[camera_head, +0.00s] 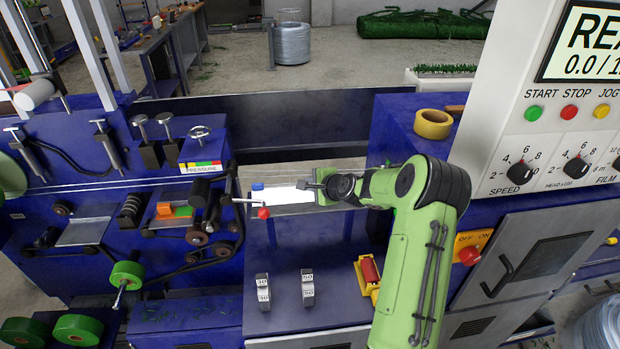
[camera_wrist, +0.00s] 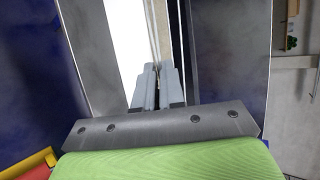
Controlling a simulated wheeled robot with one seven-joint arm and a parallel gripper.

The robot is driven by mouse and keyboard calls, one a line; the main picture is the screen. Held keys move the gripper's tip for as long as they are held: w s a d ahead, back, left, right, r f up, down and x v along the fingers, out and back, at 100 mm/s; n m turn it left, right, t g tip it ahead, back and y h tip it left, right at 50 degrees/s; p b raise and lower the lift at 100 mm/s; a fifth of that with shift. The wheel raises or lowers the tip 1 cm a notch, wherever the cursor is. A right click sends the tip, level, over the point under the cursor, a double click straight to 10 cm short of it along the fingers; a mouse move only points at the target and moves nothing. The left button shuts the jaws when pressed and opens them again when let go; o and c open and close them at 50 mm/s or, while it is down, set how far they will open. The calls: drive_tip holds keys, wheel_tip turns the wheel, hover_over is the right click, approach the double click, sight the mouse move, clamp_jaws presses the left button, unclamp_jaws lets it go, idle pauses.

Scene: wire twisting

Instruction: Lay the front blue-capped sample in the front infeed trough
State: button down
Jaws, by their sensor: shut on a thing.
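My gripper (camera_head: 318,186) reaches left from the green arm, over a pale grey trough-like plate (camera_head: 288,209) between the two blue machine halves. A blue cap (camera_head: 257,187) shows at the left end, in line with my gripper, beside a bright white strip (camera_head: 290,196). In the wrist view the fingers (camera_wrist: 158,90) are close together on a thin, pale, long piece (camera_wrist: 156,35), which I take to be the sample. Its cap is not seen there. The wide white strip (camera_wrist: 115,45) lies left of it. I cannot tell whether the sample touches the trough.
A lever with a red knob (camera_head: 263,213) sticks out just below the blue cap. Two numbered grey blocks (camera_head: 307,288) stand on the blue deck in front. A yellow tape roll (camera_head: 433,124) lies at back right. A red-and-yellow item (camera_head: 369,272) sits beside my arm.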

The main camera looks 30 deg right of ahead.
drive_tip(key=shift+f+b, duration=1.8)
drive_tip(key=shift+f, duration=0.9)
drive_tip(key=shift+r, duration=0.1)
drive_tip(key=c, duration=1.3)
unclamp_jaws()
drive_tip(key=shift+o, duration=0.7)
drive_tip(key=shift+s+f, duration=0.1)
drive_tip(key=shift+f, duration=0.1)
